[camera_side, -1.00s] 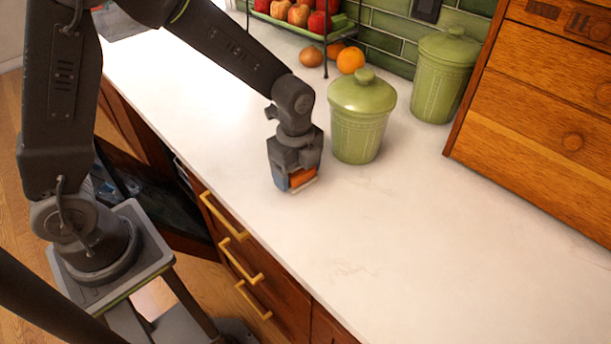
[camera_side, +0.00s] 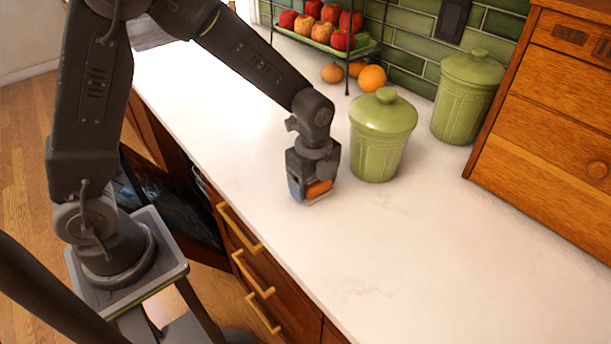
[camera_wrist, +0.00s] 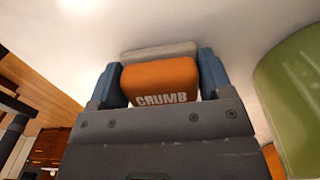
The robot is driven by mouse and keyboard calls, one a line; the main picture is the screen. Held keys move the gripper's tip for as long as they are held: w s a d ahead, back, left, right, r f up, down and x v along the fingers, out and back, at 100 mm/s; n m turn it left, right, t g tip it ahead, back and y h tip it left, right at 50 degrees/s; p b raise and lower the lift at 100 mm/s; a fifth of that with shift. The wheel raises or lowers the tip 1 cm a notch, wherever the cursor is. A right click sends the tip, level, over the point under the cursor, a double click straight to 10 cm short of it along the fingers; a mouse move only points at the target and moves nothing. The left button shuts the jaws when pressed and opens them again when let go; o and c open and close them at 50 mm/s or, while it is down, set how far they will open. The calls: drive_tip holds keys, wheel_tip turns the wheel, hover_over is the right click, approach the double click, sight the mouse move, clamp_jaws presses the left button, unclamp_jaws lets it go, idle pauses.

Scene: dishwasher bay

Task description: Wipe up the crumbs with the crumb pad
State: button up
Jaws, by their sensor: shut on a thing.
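The crumb pad is an orange block with "CRUMB" lettering and a pale grey base. It shows in the wrist view (camera_wrist: 160,78) and low in my gripper in the side view (camera_side: 319,188). My gripper (camera_side: 310,190) points down at the counter, left of the front green canister. Its blue fingers are shut on the pad's two sides, as the wrist view (camera_wrist: 160,82) shows. The pad is at or just above the countertop; I cannot tell if it touches. I cannot make out crumbs; faint marks on the white counter (camera_side: 400,258) look like veining.
A green lidded canister (camera_side: 380,145) stands close right of my gripper. A second canister (camera_side: 465,100) and a wooden cabinet (camera_side: 550,110) are behind. A fruit rack (camera_side: 365,47) and loose orange (camera_side: 372,78) are at the back. Drawer handles (camera_side: 240,228) line the front. The right foreground counter is clear.

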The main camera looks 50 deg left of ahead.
sight(333, 209)
drive_tip(key=shift+d, duration=3.15)
drive_tip(key=shift+a, duration=4.95)
wheel_tip(333, 209, up, 8)
drive_tip(key=shift+r, duration=0.1)
